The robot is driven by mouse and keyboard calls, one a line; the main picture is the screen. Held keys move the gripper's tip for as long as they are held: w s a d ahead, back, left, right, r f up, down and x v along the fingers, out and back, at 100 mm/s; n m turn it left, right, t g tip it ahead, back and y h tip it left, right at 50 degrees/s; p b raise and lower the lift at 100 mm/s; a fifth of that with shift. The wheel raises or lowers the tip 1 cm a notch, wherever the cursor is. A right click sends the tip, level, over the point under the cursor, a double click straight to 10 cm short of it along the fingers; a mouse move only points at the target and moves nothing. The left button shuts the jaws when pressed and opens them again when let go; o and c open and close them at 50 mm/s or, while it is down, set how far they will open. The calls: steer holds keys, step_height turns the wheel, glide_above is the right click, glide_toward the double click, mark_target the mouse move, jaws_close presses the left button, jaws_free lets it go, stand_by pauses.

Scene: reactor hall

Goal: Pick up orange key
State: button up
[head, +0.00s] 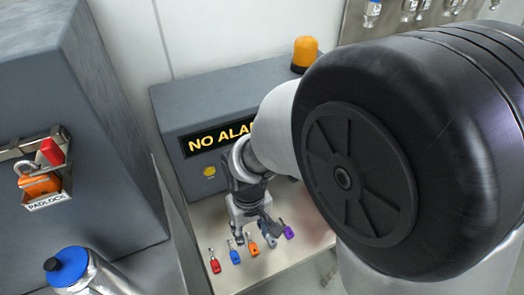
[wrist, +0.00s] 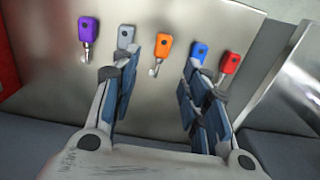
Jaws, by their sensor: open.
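The orange key (wrist: 164,47) lies flat on a metal shelf between my two fingers in the wrist view, a little beyond the fingertips. Its orange head points away from my gripper and its metal shaft points toward it. My gripper (wrist: 160,76) is open and empty, with its fingers apart on either side of the key's line. In the head view my gripper (head: 253,222) is over the row of keys, and the orange key (head: 253,247) shows just below it. I cannot tell the exact height of the fingertips above the shelf.
Purple (wrist: 88,30), grey (wrist: 125,37), blue (wrist: 199,53) and red (wrist: 229,64) keys lie in the same row, grey and blue close to my fingers. A grey alarm box (head: 195,112) stands behind the shelf (head: 228,277). A padlock box (head: 45,188) and a bottle (head: 85,275) are at left.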

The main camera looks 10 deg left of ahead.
mark_target(252, 244)
step_height(252, 244, down, 7)
steer(key=b, duration=0.2)
steer(key=shift+r+b, duration=0.15)
steer(key=shift+b, duration=0.25)
steer(key=shift+r, duration=0.1)
steer(key=shift+c, duration=0.6)
steer(key=c, duration=0.8)
steer(key=shift+c, duration=0.2)
